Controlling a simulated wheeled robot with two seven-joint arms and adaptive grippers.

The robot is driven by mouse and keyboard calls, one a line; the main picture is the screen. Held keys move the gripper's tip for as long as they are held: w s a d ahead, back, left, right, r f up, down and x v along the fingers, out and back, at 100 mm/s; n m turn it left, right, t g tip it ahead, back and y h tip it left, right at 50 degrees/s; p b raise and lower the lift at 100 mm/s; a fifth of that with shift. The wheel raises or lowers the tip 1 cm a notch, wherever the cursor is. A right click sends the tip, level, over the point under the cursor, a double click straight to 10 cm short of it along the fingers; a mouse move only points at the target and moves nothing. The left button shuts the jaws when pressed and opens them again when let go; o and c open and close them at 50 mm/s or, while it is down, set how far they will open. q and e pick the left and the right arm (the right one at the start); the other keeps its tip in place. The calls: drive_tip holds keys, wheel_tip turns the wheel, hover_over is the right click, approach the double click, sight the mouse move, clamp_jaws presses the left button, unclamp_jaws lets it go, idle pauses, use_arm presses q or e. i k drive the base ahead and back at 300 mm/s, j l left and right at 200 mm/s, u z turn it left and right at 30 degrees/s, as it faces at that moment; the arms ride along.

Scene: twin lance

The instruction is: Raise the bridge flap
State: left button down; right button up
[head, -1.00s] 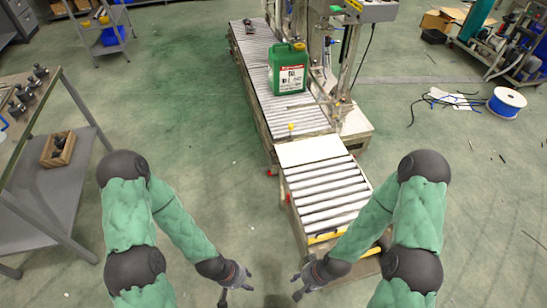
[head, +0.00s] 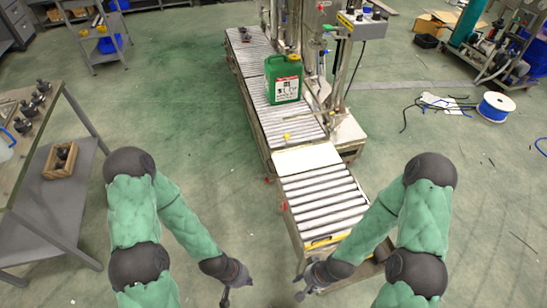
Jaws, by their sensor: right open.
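The bridge flap (head: 307,157) is a pale flat plate between the two roller sections of the conveyor. It looks to lie flat, level with the rollers. A small yellow knob (head: 286,137) stands just beyond its far edge. My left gripper (head: 237,296) is low at the bottom of the view, left of the near conveyor and well short of the flap; its jaws are too small to judge. My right gripper (head: 299,288) is open and empty, near the front end of the near roller section (head: 322,205). Neither gripper touches the flap.
A green jerrycan (head: 283,80) stands on the far roller section (head: 250,62), beside a metal machine frame (head: 345,70). A grey workbench (head: 50,210) is at left. A cable reel (head: 496,107) and loose cables lie on the floor at right. Floor left of the conveyor is clear.

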sight(289, 162)
drive_tip(key=i+j+z, duration=0.1)
drive_tip(key=z, duration=0.3)
drive_tip(key=i+j+z, duration=0.1)
drive_tip(key=z, duration=0.3)
drive_tip(key=j+z, duration=0.25)
drive_tip(key=z, duration=0.2)
drive_tip(key=i+j+z, duration=0.1)
drive_tip(key=z, duration=0.3)
drive_tip(key=j+z, duration=0.1)
drive_tip(key=j, duration=0.5)
drive_tip(key=j+z, duration=0.15)
drive_tip(key=j, duration=0.4)
drive_tip(key=j+z, duration=0.1)
drive_tip(key=j, duration=0.5)
drive_tip(key=j+z, duration=0.1)
drive_tip(key=j, duration=0.45)
drive_tip(key=k+j+z, duration=0.15)
drive_tip(key=j, duration=0.4)
drive_tip(key=k+j+z, duration=0.1)
drive_tip(key=j, duration=0.5)
